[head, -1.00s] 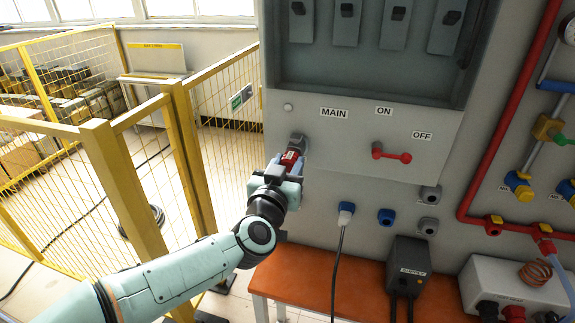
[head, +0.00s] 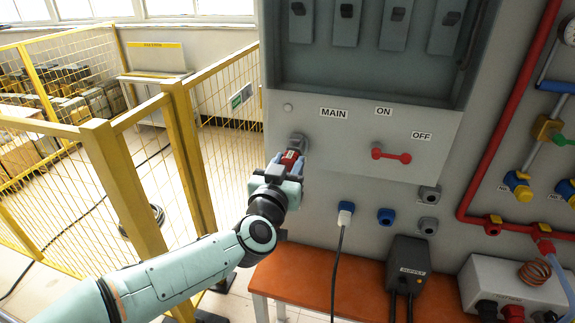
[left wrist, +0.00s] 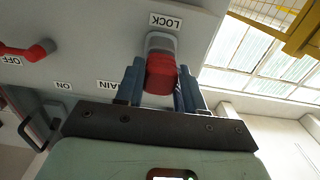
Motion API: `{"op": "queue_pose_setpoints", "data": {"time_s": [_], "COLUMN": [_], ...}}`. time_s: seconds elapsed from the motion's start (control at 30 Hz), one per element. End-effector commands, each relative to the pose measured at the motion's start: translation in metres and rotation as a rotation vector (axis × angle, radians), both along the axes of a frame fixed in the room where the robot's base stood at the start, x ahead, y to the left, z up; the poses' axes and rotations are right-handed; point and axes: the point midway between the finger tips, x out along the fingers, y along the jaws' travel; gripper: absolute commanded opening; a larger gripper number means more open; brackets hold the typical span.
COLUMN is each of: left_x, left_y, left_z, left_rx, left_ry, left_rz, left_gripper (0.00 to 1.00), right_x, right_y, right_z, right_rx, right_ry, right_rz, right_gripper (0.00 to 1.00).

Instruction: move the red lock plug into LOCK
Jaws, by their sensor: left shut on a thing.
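The red lock plug (head: 290,157) is between the fingers of my left gripper (head: 285,164), at the lower left of the grey panel (head: 340,165). In the left wrist view, the blue-grey fingers are closed on both sides of the red plug (left wrist: 160,74). The plug lines up with the grey LOCK socket (left wrist: 160,42), beside the LOCK label (left wrist: 165,21). The socket (head: 297,141) also shows just above the plug in the head view. Plug and socket look touching; how deep the plug sits is hidden. My right gripper is not in view.
A red switch handle (head: 392,155) sits to the right on the panel, pointing right below OFF. Yellow fencing (head: 140,190) stands left.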

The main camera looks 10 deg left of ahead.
Motion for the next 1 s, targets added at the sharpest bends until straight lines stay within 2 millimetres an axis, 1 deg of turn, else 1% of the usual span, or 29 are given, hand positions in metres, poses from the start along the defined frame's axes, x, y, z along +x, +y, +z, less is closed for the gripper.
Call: {"op": "queue_pose_setpoints", "data": {"time_s": [0.7, 0.73, 0.8, 1.0], "left_x": [0.011, 0.011, 0.011, 0.011], "left_y": [0.0, 0.0, 0.0, 0.0], "left_z": [0.001, 0.001, 0.001, 0.0], "left_rx": [-0.001, -0.001, -0.001, -0.001], "left_ry": [0.0, -0.001, 0.0, 0.0], "left_rz": [0.001, 0.001, 0.001, 0.001], "left_gripper": [0.0, 0.48, 0.68, 0.68], "right_x": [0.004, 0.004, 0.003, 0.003], "right_y": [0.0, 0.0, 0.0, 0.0], "right_z": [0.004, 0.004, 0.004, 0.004], "right_rx": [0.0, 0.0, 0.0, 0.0], "right_ry": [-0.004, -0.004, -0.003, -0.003], "right_rz": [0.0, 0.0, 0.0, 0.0], "right_gripper": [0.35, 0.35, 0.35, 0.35]}}
